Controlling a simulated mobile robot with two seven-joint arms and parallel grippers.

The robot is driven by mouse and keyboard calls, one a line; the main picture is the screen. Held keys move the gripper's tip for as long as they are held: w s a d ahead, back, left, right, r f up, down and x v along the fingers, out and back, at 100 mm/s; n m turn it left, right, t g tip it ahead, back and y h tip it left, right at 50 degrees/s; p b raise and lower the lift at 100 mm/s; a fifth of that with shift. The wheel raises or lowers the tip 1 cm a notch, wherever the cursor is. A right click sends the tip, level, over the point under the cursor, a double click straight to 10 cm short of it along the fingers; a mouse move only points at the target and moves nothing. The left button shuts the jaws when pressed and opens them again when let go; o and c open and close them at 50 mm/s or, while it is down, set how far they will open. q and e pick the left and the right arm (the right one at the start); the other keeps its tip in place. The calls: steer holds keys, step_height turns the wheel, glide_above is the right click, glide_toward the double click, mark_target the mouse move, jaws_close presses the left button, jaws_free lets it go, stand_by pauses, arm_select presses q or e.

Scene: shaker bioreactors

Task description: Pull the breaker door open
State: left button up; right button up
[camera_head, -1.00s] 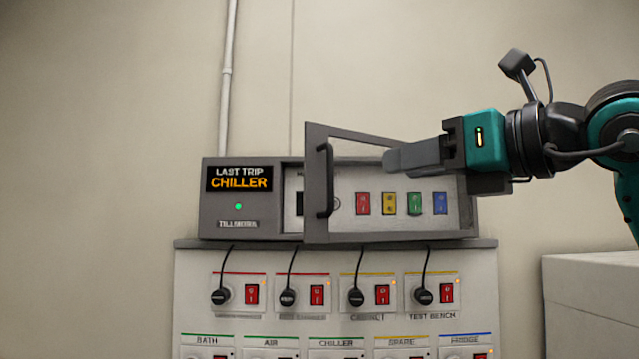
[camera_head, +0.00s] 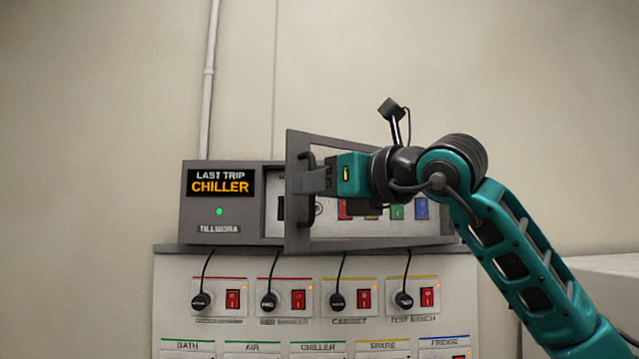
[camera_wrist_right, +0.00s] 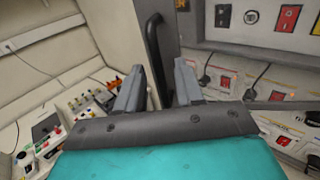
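The breaker door (camera_head: 297,240) is a grey frame with a clear opening, standing partly open from the breaker box (camera_head: 221,204). Its dark vertical handle (camera_head: 304,158) is on the door's left edge, partly hidden by my right gripper (camera_head: 300,183). In the right wrist view, the fingers of my right gripper (camera_wrist_right: 160,68) are apart, and the black handle (camera_wrist_right: 157,45) runs down between them, nearer the left finger. I cannot tell whether a finger touches it. My left gripper is not in view.
Coloured breaker switches (camera_head: 421,209) sit in the box behind the door. Below is a white panel (camera_head: 180,285) with red switches and black plugged cables. A pale cabinet (camera_head: 610,265) stands at the right. The wall area left of the box is clear.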

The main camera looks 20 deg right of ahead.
steer(key=shift+c, duration=0.4)
jaws_close()
stand_by(0.9)
